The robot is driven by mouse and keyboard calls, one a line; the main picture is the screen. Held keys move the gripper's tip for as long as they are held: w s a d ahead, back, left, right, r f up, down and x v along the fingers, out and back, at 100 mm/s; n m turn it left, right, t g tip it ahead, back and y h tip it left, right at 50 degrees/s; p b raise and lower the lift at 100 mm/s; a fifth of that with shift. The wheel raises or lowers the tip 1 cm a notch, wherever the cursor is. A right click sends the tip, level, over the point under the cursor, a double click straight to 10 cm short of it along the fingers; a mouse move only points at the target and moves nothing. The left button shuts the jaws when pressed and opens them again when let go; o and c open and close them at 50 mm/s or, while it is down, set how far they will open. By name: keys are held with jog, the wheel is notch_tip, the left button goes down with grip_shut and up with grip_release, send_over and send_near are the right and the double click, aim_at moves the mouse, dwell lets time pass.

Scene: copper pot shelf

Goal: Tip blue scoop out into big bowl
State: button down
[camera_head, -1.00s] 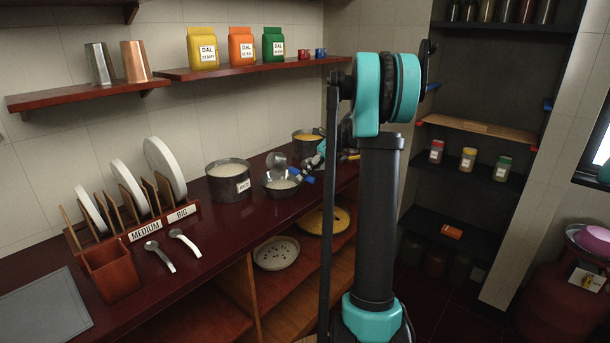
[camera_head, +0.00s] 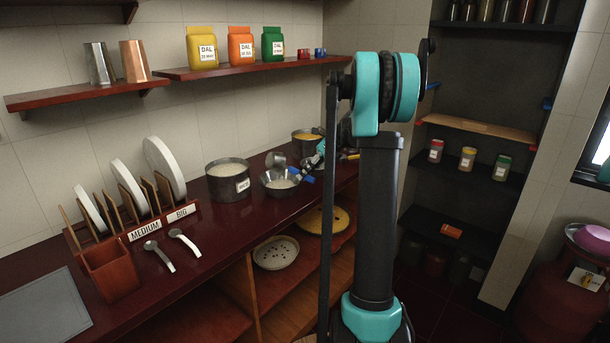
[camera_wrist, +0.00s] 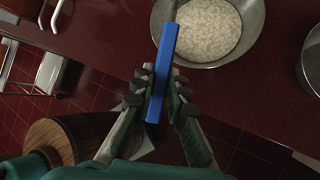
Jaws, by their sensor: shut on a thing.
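The blue scoop's handle (camera_wrist: 163,70) runs upright between the fingers of my gripper (camera_wrist: 160,95), which is shut on it. Its metal shank leaves the wrist view at the top, so its head is hidden there. In the head view the handle's blue end (camera_head: 306,179) shows beside the bowl, and a grey metal cup (camera_head: 276,160), apparently the scoop's head, is at the bowl's far rim. I cannot tell its exact tilt or contents. The big metal bowl (camera_head: 279,190) stands on the counter with white grains inside; it also shows in the wrist view (camera_wrist: 254,18).
A labelled pot of white grains (camera_head: 228,190) stands left of the bowl. A pot with yellow contents (camera_head: 304,144) is behind it. Two spoons (camera_head: 160,255) and a plate rack (camera_head: 160,228) are farther left. The counter's front edge (camera_wrist: 230,138) is close to my gripper.

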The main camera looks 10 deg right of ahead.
jog(key=s+a+r+n+t+h, duration=0.2)
jog(key=a+r+t+h, duration=0.2)
jog(key=h, duration=0.6)
jog(key=s+a+r+n+t+h, duration=0.2)
jog(key=a+r+n+t+h, duration=0.1)
jog(key=a+h, duration=0.5)
jog(key=shift+s+r+t+h, duration=0.35)
jog(key=shift+r+t+h, duration=0.3)
jog(key=shift+t+h, duration=0.45)
jog(key=shift+r, duration=0.1)
jog(key=shift+r, duration=2.9)
jog(key=shift+s, duration=0.15)
